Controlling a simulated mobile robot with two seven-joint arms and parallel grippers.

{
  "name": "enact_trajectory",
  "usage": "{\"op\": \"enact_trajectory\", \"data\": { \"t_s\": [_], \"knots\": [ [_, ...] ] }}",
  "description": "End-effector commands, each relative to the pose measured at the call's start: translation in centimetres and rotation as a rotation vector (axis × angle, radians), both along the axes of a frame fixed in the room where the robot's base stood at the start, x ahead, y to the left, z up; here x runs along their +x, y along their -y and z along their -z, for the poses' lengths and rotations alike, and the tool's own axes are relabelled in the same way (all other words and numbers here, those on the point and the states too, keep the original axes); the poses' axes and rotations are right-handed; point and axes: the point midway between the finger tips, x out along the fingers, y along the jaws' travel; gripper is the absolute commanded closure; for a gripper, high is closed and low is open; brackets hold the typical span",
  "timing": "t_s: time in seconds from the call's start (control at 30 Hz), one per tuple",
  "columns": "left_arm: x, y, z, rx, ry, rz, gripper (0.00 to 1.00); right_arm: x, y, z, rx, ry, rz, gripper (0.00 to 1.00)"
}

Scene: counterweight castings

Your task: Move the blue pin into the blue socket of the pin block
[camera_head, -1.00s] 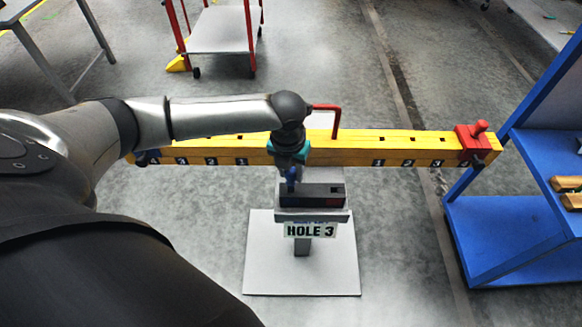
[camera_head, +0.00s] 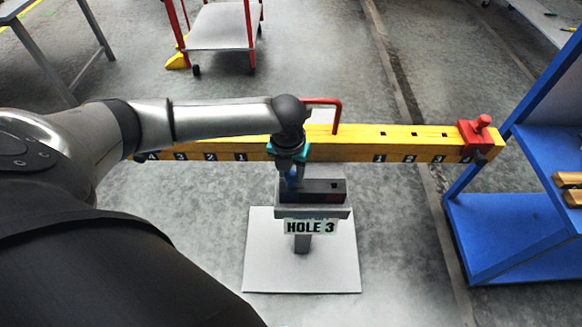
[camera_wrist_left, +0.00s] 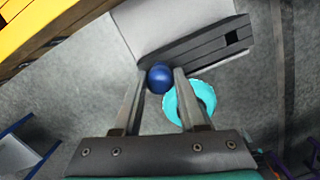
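The blue pin (camera_head: 293,178) shows below my left gripper (camera_head: 291,176) in the head view. Its round blue head (camera_wrist_left: 160,78) sits between the two fingertips of the left gripper (camera_wrist_left: 160,82) in the wrist view, which look closed on it. The dark pin block (camera_head: 322,190) sits on a grey stand. The pin is at the block's left end; its lower part and the blue socket are hidden, so I cannot tell whether it is inside. The block (camera_wrist_left: 205,42) shows an empty square hole at its far end in the wrist view. My right gripper is out of view.
A yellow numbered beam (camera_head: 360,146) runs behind the block, with a red casting (camera_head: 475,138) near its right end. A "HOLE 3" sign (camera_head: 311,227) hangs on the stand. A blue shelf (camera_head: 505,230) stands right. A teal ring (camera_wrist_left: 205,95) lies beside the fingers.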

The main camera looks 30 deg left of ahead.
Motion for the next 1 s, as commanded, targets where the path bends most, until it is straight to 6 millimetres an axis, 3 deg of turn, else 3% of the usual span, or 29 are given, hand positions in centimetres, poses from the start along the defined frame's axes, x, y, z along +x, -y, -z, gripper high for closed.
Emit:
{"op": "enact_trajectory", "data": {
  "t_s": [0.03,0.27,0.63,0.77,1.0],
  "knots": [
    [0.0,0.0,0.0,0.000,0.000,0.000,0.53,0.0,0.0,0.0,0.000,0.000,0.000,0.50],
    [0.0,0.0,0.0,0.000,0.000,0.000,0.27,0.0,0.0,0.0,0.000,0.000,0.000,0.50],
    [0.0,0.0,-0.8,0.000,0.001,0.000,0.27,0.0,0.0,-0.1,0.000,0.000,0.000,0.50],
    [-0.2,0.0,-2.8,0.001,0.004,0.000,0.27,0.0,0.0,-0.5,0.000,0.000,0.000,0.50],
    [-0.9,0.2,-8.6,0.000,0.005,0.001,0.27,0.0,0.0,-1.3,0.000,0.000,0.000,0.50]
  ]
}}
